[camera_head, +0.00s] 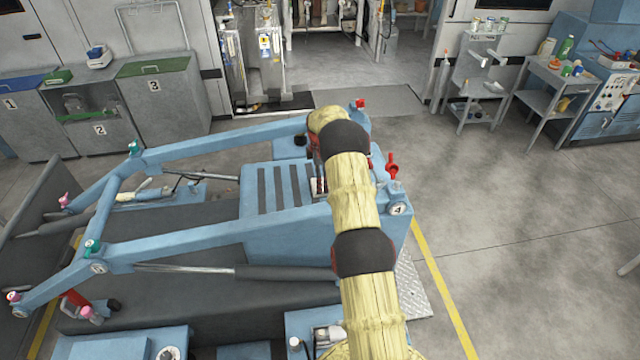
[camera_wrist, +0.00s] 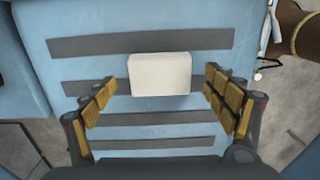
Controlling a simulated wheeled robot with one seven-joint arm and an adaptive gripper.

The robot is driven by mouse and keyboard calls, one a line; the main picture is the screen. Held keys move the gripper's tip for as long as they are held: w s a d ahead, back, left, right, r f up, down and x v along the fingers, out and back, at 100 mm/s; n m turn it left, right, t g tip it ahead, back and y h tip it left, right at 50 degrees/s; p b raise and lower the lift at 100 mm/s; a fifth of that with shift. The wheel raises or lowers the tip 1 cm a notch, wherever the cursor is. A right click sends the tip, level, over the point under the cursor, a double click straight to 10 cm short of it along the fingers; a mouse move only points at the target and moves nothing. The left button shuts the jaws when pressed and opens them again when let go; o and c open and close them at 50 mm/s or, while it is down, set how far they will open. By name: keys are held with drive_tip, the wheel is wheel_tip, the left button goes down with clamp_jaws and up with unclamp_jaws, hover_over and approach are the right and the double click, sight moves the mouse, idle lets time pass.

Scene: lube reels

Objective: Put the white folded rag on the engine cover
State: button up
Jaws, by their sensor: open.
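The white folded rag (camera_wrist: 160,74) shows in the wrist view as a pale block. It appears to lie flat on the blue engine cover (camera_wrist: 70,18), across its dark strips. My gripper (camera_wrist: 161,88) is open, with one padded finger to the left of the rag and one to the right. A gap shows between each finger and the rag. In the head view the engine cover (camera_head: 250,190) is left of my arm. The rag and my gripper are not visible there; my arm blocks part of the cover.
A blue lift frame (camera_head: 190,241) runs around the cover, with red knobs (camera_head: 392,168) at its right end. Numbered grey bins (camera_head: 166,100) stand at the back left. A shelf (camera_head: 473,83) and a side table (camera_head: 548,92) stand at the back right. The floor at right is clear.

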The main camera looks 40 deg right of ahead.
wheel_tip(320, 180, up, 10)
drive_tip(key=s+a+r+m+t, duration=0.1)
drive_tip(key=s+a+r+m, duration=0.1)
drive_tip(key=a+r, duration=1.15)
drive_tip(key=s+a+r+m+t, duration=0.2)
drive_tip(key=s+a+r+m, duration=0.1)
drive_tip(key=s+a+r, duration=0.8)
drive_tip(key=s+a+r+m+t, duration=0.1)
drive_tip(key=s+a+r+m, duration=0.15)
drive_tip(key=s+a, duration=0.3)
drive_tip(key=s+a+r+m, duration=0.1)
drive_tip(key=s+a+r, duration=0.2)
drive_tip(key=s+a, duration=0.25)
drive_tip(key=s+a+f+m+t, duration=0.1)
drive_tip(key=s+a+f, duration=0.1)
drive_tip(key=s, duration=0.5)
drive_tip(key=s+a+f+m, duration=0.2)
drive_tip(key=s+a, duration=0.3)
drive_tip(key=s, duration=0.3)
drive_tip(key=shift+s+f+t+b, duration=0.2)
drive_tip(key=shift+f+t+b, duration=0.05)
drive_tip(key=shift+t+b, duration=0.15)
